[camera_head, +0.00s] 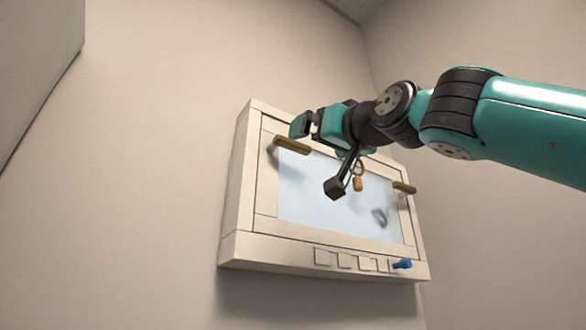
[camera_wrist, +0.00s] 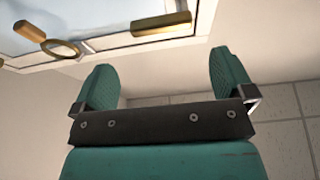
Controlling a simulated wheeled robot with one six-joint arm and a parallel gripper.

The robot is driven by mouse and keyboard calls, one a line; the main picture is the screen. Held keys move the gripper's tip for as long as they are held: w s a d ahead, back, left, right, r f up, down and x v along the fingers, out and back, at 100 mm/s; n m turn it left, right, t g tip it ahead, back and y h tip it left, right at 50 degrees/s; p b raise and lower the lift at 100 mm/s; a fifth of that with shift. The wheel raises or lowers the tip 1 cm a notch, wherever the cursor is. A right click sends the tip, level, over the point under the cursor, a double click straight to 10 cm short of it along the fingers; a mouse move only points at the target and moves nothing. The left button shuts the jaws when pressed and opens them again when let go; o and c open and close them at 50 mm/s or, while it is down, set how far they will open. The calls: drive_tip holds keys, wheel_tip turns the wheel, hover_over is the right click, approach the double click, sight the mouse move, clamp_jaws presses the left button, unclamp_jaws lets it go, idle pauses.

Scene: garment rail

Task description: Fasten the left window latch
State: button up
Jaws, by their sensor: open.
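The left window latch (camera_head: 292,145) is a brass bar at the upper left of the window frame, lying roughly sideways with its right end lower. My gripper (camera_head: 306,124) is open and empty, just above this latch and apart from it. In the wrist view, a brass bar (camera_wrist: 160,23), which appears to be the left latch, lies beyond the open fingers (camera_wrist: 162,65), not between them. The right latch (camera_head: 404,187) is a similar brass bar at the window's upper right. The window (camera_head: 310,190) has a pale blue pane in an off-white frame.
A brass ring with a tag (camera_head: 358,183) hangs before the pane; it also shows in the wrist view (camera_wrist: 60,48). A blue knob (camera_head: 402,264) and several square tiles line the lower ledge (camera_head: 270,250).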

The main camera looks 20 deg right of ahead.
sight(295, 147)
drive_tip(key=p+x, duration=0.5)
drive_tip(key=x, duration=0.5)
drive_tip(key=shift+w+a+p, duration=0.1)
drive_tip(key=shift+w+p, duration=0.25)
drive_tip(key=c, duration=0.9)
